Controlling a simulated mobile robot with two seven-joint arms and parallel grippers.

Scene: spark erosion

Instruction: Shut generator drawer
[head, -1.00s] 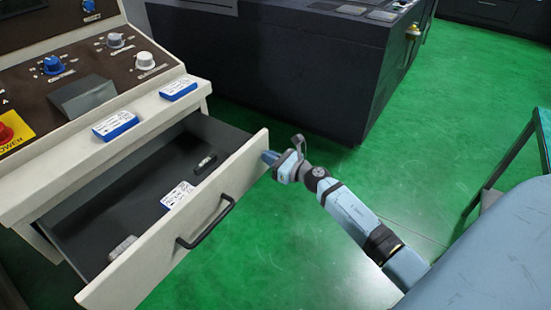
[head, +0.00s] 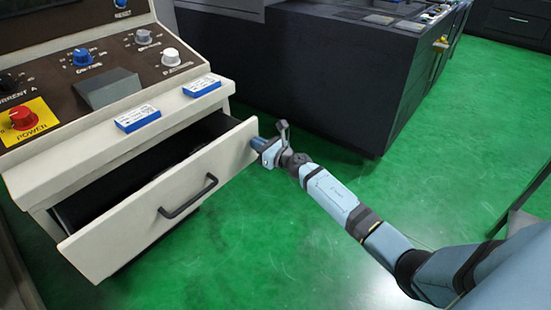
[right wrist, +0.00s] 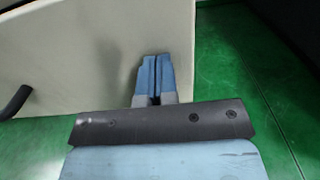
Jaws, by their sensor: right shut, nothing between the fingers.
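The generator drawer (head: 150,207) is a cream-fronted drawer with a black bar handle (head: 187,199), partly open below the control panel. Its dark inside shows as a narrow gap, and what lies in it is mostly hidden. My right gripper (head: 257,143) is shut and empty, with its fingertips at the right end of the drawer front. In the right wrist view the two blue fingers (right wrist: 155,78) are together against or just before the cream front (right wrist: 100,50); contact is hard to tell. The handle end (right wrist: 15,103) shows at left. My left gripper is not in view.
Two blue-and-white boxes (head: 138,118) (head: 202,86) lie on the ledge above the drawer. The panel carries knobs and a red power button (head: 23,118). A dark machine base (head: 310,80) stands behind my right gripper. Green floor (head: 300,240) is clear in front.

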